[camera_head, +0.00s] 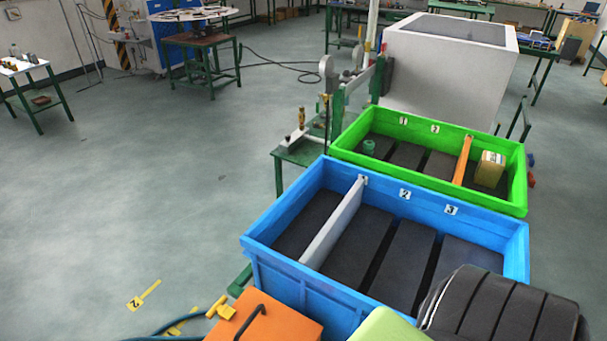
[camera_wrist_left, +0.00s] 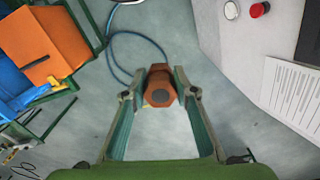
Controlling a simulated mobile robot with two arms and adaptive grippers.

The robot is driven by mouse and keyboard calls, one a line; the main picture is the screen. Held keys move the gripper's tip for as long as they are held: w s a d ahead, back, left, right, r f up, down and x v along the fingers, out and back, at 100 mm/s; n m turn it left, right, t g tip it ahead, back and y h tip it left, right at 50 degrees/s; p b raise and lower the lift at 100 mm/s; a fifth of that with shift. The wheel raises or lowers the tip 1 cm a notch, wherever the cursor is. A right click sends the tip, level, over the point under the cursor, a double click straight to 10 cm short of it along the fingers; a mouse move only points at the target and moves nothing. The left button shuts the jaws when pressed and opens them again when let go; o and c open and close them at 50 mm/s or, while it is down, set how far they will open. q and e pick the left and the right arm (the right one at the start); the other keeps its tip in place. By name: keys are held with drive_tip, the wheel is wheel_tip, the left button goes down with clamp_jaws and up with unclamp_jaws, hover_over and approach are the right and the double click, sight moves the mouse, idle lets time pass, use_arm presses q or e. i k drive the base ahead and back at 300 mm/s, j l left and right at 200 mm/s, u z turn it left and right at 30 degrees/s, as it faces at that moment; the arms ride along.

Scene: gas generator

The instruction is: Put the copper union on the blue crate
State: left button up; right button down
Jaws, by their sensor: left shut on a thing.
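In the left wrist view, the copper union (camera_wrist_left: 160,80), a copper-brown hexagonal piece with a dark round centre, sits between the fingertips of my left gripper (camera_wrist_left: 161,87). The gripper is shut on it and holds it over the grey floor. The blue crate (camera_head: 285,279) stands at the lower middle of the head view. A grey divider (camera_head: 333,224) splits it, its floor has dark panels, and labels 2 and 3 mark its far wall. The wrist view shows part of a blue container (camera_wrist_left: 14,88) at the left.
A green crate (camera_head: 345,150) stands behind the blue one, with an orange divider (camera_head: 462,160) and a yellow box (camera_head: 489,169). An orange box (camera_head: 265,319) with a dark handle is in front. A light panel with a red button (camera_wrist_left: 260,10) rises at the wrist view's right.

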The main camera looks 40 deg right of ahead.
sight(321, 214)
drive_tip(key=i+z, duration=0.25)
drive_tip(key=z, duration=0.2)
drive_tip(key=i+j+z, duration=0.25)
drive_tip(key=z, duration=0.2)
drive_tip(key=i+j+z, duration=0.2)
drive_tip(key=z, duration=0.25)
drive_tip(key=i+j+z, duration=0.1)
drive_tip(key=z, duration=0.4)
drive_tip(key=j+z, duration=0.65)
drive_tip(key=z, duration=0.3)
drive_tip(key=j+z, duration=0.3)
drive_tip(key=z, duration=0.2)
drive_tip(key=j+z, duration=0.25)
drive_tip(key=z, duration=0.2)
